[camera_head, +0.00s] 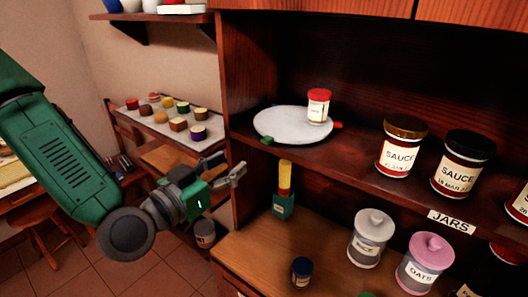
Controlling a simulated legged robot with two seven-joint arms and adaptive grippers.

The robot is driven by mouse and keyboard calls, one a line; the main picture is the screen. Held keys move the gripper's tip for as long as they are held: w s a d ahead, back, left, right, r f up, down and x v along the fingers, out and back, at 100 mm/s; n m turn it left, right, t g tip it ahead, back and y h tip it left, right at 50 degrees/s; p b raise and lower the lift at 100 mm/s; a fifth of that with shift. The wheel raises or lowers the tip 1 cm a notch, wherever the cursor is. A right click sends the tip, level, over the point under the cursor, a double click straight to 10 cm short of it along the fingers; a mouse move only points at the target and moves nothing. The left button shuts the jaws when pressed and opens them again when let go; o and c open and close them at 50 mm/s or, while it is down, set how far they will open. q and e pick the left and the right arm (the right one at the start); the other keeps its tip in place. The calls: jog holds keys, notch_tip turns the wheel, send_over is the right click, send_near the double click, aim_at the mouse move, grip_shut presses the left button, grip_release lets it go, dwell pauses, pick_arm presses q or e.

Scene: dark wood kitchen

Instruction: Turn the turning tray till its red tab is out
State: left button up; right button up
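The turning tray (280,121) is a white round plate on the cabinet's upper shelf. Its red tab (338,125) sticks out at the right side, towards the shelf's inside. A green tab (267,141) sticks out at the front left, near the shelf edge. A small jar with a red lid (319,106) stands upright on the right part of the tray. My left gripper (233,166) is open and empty, in front of the cabinet's left side panel, lower than the tray and left of it, apart from it. My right gripper is not in view.
Two sauce jars (402,147) stand right of the tray on the same shelf. A yellow-and-red item in a green holder (284,190) and lidded canisters (371,239) stand on the counter below. The cabinet's side panel (254,70) stands left of the tray.

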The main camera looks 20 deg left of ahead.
aim_at(264, 141)
pick_arm(q)
jog(key=b+x, duration=0.1)
jog(key=x, duration=0.6)
jog(key=b+x, duration=0.1)
jog(key=x, duration=0.2)
jog(key=shift+w+d+b, duration=0.15)
jog(key=shift+d+b, duration=0.2)
jog(key=shift+d, duration=0.05)
jog(key=shift+w+a, duration=0.1)
jog(key=shift+w, duration=0.25)
jog(key=shift+a, duration=0.2)
jog(key=shift+d, duration=0.2)
grip_shut()
